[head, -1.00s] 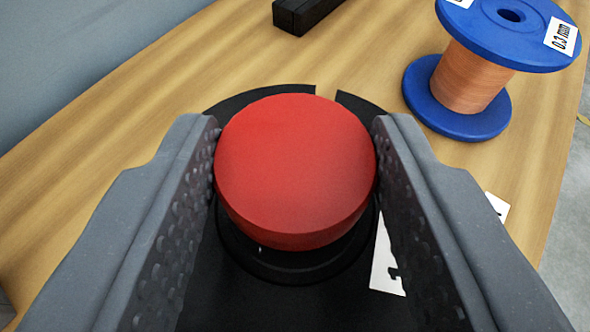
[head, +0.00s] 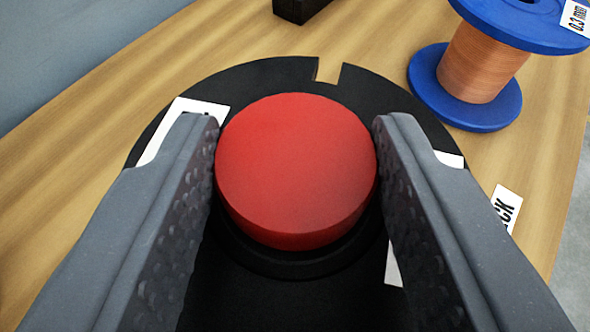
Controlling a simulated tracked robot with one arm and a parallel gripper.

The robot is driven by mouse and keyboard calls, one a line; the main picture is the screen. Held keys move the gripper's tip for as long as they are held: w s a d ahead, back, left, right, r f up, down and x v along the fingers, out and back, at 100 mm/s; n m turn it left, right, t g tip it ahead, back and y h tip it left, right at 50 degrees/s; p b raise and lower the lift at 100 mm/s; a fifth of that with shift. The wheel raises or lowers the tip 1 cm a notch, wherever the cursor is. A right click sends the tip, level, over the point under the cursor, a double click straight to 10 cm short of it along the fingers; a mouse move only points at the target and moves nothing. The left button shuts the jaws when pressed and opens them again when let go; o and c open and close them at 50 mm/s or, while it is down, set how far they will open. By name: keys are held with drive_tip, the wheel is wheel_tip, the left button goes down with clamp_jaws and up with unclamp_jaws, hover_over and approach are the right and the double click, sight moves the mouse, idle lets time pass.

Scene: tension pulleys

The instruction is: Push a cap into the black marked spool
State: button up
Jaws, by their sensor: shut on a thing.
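A round red cap (head: 296,165) is held between the two grey fingers of my gripper (head: 296,150). The gripper is shut on its sides. The black spool (head: 270,80) lies directly below, with its round flange and a notch at the far edge. White labels (head: 180,128) show on the flange, partly covered by the fingers. The cap is over the spool's middle and hides its hole. I cannot tell whether the cap touches the spool.
A blue spool (head: 470,75) wound with copper wire stands at the upper right. A black block (head: 298,10) lies at the top. A white label (head: 507,205) is on the wooden table (head: 90,200) at right. A grey surface is beyond the table's left edge.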

drive_tip(key=shift+f, duration=0.45)
idle(0.5)
drive_tip(key=o, duration=1)
drive_tip(key=shift+d, duration=0.1)
drive_tip(key=shift+o, duration=0.2)
drive_tip(key=shift+s, duration=0.1)
drive_tip(key=p+v, duration=0.2)
drive_tip(key=v, duration=1.2)
drive_tip(key=shift+r, duration=0.2)
